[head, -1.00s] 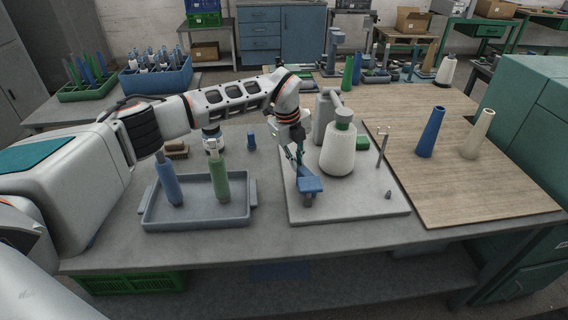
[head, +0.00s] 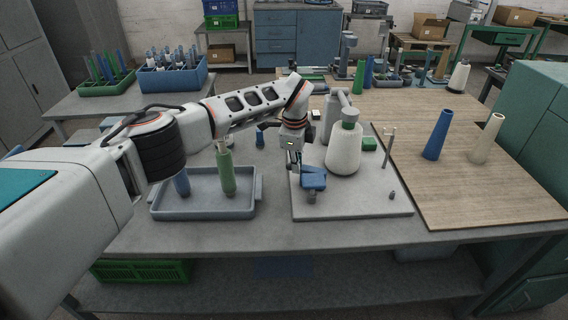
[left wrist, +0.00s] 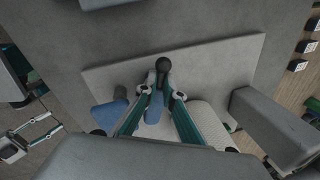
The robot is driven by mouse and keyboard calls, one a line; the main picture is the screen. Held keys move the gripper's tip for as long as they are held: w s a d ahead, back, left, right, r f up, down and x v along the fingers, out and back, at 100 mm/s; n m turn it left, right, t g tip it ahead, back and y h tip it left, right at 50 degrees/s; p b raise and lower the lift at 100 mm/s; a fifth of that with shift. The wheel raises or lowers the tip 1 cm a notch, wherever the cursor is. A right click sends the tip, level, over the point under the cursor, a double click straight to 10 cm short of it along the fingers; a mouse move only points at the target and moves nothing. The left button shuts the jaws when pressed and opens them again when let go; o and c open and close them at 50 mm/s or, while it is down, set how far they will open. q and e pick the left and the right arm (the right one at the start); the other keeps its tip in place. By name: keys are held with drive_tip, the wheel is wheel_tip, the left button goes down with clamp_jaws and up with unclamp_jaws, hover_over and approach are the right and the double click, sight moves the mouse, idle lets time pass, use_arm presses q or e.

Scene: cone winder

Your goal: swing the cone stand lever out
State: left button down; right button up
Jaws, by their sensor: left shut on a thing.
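The cone winder stands on a pale grey base plate (head: 355,205). It has a grey body (head: 333,112), a white yarn cone (head: 344,152) with a green top, and a blue part of the cone stand (head: 313,178) near the plate's left edge. My left gripper (head: 294,163) is low beside the blue part, left of the yarn cone. In the left wrist view, its fingers (left wrist: 163,94) are closed around the lever, whose black ball knob (left wrist: 163,64) sticks out beyond the tips.
A grey tray (head: 205,212) with a green and a blue cone stands left of the plate. A thin metal post (head: 389,147) rises at the plate's right. Blue (head: 437,135) and cream (head: 486,139) cones stand on the wooden board, which has free room in front.

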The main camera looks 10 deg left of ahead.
use_arm(q)
drive_tip(key=shift+a+r+n, duration=0.25)
drive_tip(key=shift+a+n, duration=0.05)
drive_tip(key=shift+n, duration=0.4)
drive_tip(key=shift+s+n+y+p, duration=0.2)
drive_tip(key=shift+n+y+p, duration=0.1)
drive_tip(key=shift+n+p, duration=0.15)
drive_tip(key=shift+f, duration=0.1)
drive_tip(key=c, duration=2.2)
unclamp_jaws()
drive_tip(key=shift+s, duration=0.1)
drive_tip(key=shift+f, duration=0.1)
drive_tip(key=shift+s+d, duration=0.1)
drive_tip(key=r, duration=0.4)
drive_tip(key=s+r, duration=0.1)
drive_tip(key=r, duration=0.3)
drive_tip(key=s+r, duration=0.1)
drive_tip(key=r, duration=0.2)
drive_tip(key=shift+s+r, duration=0.15)
drive_tip(key=shift+r, duration=0.25)
